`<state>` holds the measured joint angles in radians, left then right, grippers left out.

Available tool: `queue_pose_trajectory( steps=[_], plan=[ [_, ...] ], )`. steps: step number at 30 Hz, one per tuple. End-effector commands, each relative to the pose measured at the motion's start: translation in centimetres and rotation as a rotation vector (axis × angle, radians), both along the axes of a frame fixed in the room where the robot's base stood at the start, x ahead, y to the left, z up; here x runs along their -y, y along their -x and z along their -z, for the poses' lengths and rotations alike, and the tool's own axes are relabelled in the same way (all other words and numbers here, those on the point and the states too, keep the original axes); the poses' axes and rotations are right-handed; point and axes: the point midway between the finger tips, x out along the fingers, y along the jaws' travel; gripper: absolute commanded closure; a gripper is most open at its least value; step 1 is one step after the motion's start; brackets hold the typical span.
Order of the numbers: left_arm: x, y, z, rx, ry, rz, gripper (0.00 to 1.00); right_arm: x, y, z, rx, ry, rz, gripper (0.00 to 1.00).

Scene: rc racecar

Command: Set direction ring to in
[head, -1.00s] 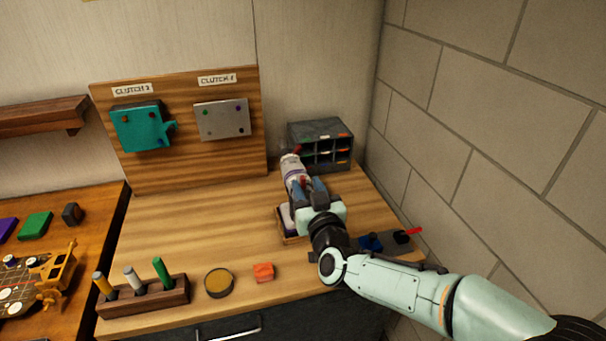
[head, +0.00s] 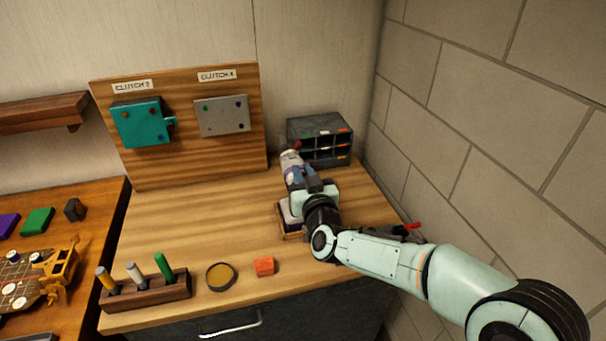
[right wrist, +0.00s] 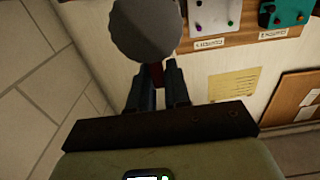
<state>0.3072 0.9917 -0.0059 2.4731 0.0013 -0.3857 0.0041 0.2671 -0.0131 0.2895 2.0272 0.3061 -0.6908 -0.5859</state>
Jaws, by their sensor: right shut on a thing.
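My right gripper (head: 297,181) is shut on a cylindrical thing (head: 290,160) with a whitish body and a red part near its far end. It is over the back right of the workbench, in front of the grey drawer cabinet. In the right wrist view, the fingers (right wrist: 157,95) close on a dark red part (right wrist: 155,76), below a round grey end (right wrist: 145,28). I cannot make out a direction ring or its setting. My left gripper is not in view.
A wooden board with a teal clutch box (head: 141,122) and a grey clutch box (head: 222,115) stands at the back. The cabinet (head: 320,141) is close behind the held thing. A pen rack (head: 146,291), round tin (head: 221,277) and orange block (head: 264,266) line the front. A brick wall bounds the right.

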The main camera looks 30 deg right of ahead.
Motion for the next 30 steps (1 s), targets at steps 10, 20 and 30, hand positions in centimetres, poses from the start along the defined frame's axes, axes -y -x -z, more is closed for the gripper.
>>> queue_pose_trajectory(
  steps=[10,20,30],
  plan=[
    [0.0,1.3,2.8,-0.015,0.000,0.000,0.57,0.8,0.3,0.4,0.035,-0.142,0.001,1.00],
    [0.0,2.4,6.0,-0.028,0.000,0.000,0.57,1.9,0.5,0.7,0.087,-0.358,0.000,1.00],
    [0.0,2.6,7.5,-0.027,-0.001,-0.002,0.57,2.5,0.6,0.9,0.116,-0.487,0.000,1.00]
  ],
)
